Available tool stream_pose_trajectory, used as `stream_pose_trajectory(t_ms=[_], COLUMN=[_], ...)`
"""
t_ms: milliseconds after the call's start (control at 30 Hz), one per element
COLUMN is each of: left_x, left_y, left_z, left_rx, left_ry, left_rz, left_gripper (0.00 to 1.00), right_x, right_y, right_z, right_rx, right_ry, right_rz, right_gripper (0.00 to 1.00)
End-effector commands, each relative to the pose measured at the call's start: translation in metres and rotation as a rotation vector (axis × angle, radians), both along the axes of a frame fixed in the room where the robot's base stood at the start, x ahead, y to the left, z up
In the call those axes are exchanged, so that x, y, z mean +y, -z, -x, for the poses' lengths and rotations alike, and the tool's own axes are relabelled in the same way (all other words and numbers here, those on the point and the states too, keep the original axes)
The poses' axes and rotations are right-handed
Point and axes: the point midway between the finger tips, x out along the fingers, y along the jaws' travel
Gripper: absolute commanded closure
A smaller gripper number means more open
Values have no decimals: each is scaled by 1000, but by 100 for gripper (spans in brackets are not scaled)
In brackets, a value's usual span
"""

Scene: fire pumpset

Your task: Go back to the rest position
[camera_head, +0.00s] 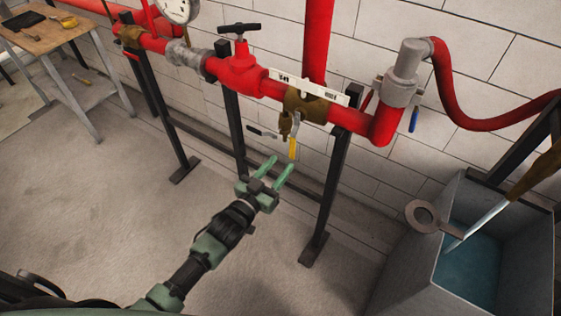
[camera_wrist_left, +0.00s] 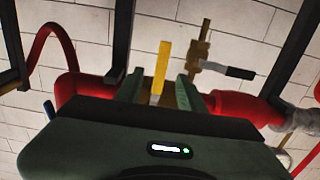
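My left gripper (camera_head: 281,163) is open, with its two green fingers apart and nothing held. It points up toward the red pipe from below. A yellow valve handle (camera_head: 292,147) hangs just beyond the fingertips. In the left wrist view, the yellow handle (camera_wrist_left: 161,68) appears between the two fingers (camera_wrist_left: 160,88); I cannot tell how far beyond them it is. My right gripper is not in view.
A red pipe (camera_head: 352,119) on black posts runs along the white wall, with a red valve (camera_head: 241,70) and a black-handled brass valve (camera_head: 285,125). A grey water tank (camera_head: 403,250) stands at right, a wooden table (camera_head: 42,36) at back left. The left floor is clear.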

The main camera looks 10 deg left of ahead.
Motion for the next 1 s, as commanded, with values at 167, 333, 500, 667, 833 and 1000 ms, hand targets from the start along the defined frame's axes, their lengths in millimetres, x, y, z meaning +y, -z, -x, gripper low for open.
stream_pose_trajectory(t_ms=[167,333,500,667,833,1000], left_x=[0,4,24,48,71,90], left_y=[0,21,112,219,314,388], left_z=[0,4,31,90,176,284], left_rx=[0,43,235,481,739,996], left_ry=[0,-12,-60,-105,-133,-139], left_rz=[0,-14,-80,-164,-249,-326], left_gripper=[61,61,61,61,61,61], right_x=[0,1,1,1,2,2], right_y=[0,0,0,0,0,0], right_z=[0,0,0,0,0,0], right_rx=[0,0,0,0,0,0], right_ry=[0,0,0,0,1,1], right_rz=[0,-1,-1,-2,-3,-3], right_gripper=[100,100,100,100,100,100])
